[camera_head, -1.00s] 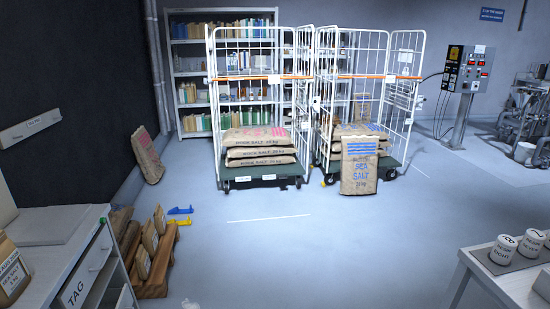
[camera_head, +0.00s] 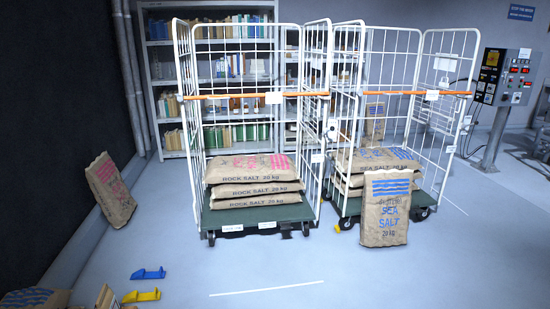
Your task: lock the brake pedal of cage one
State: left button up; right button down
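Two white wire roll cages stand side by side on castors. The left cage (camera_head: 190,130) holds a stack of rock salt sacks (camera_head: 252,176) on its green deck (camera_head: 245,213). Small white tags (camera_head: 232,228) sit on its front edge, too small to read, so I cannot tell which cage is number one. A small dark part (camera_head: 286,233) shows low at the left cage's front right; I cannot tell if it is the brake pedal. The right cage (camera_head: 470,100) holds sea salt sacks (camera_head: 382,160). A small yellow part (camera_head: 346,223) shows low at its front left. Neither gripper is in view.
A sea salt sack (camera_head: 386,210) stands upright before the right cage. Blue (camera_head: 149,273) and yellow (camera_head: 141,295) wedge-like pieces lie at front left. Another sack (camera_head: 110,190) leans on the left wall. The floor before the left cage is clear.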

aim_at(284, 226)
jog(key=i, duration=3.65)
jog(key=u, duration=0.2)
